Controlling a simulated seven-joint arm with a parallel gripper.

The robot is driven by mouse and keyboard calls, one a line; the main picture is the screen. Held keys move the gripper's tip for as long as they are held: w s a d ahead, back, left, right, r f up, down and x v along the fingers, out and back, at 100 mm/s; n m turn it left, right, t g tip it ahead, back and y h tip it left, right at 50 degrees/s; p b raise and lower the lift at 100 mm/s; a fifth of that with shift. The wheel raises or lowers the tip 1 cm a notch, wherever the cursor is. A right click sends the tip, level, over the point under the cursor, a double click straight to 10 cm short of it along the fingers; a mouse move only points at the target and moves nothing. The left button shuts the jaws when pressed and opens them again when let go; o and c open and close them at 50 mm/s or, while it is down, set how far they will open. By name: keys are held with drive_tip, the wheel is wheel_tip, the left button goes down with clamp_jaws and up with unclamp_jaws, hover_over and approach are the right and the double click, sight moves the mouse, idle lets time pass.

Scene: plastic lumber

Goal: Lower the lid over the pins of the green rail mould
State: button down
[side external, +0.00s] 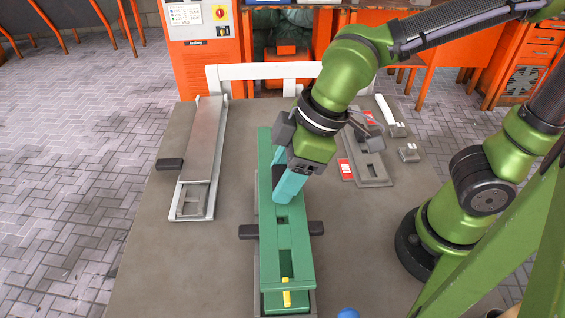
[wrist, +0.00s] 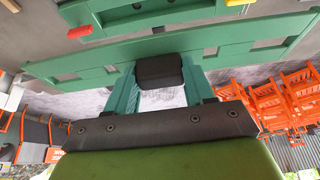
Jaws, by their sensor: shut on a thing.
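My gripper (side external: 283,186) is over the far half of the green lid (side external: 294,236), its teal fingers shut on the lid's black knob (wrist: 160,70). The lid is a long green bar with cut-outs. The green rail mould (side external: 287,309) is mostly hidden under the lid in the side view; its near end shows with a yellow pin (side external: 287,297). In the wrist view the lid (wrist: 85,75) appears apart from the mould (wrist: 150,20), which carries a red pin (wrist: 80,32) and the yellow pin (wrist: 237,2). The exact height gap is unclear.
A grey metal mould (side external: 203,150) with a black handle (side external: 170,164) lies to the left. A grey plate (side external: 370,168) with red parts and small pieces lies to the right. A white rail (side external: 250,72) edges the back. Bare table (side external: 165,255) lies left of the mould.

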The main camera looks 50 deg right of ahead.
idle(0.3)
drive_tip(key=shift+f, duration=3.4)
drive_tip(key=shift+f, duration=0.55)
drive_tip(key=shift+f, duration=0.5)
drive_tip(key=shift+f, duration=0.75)
unclamp_jaws()
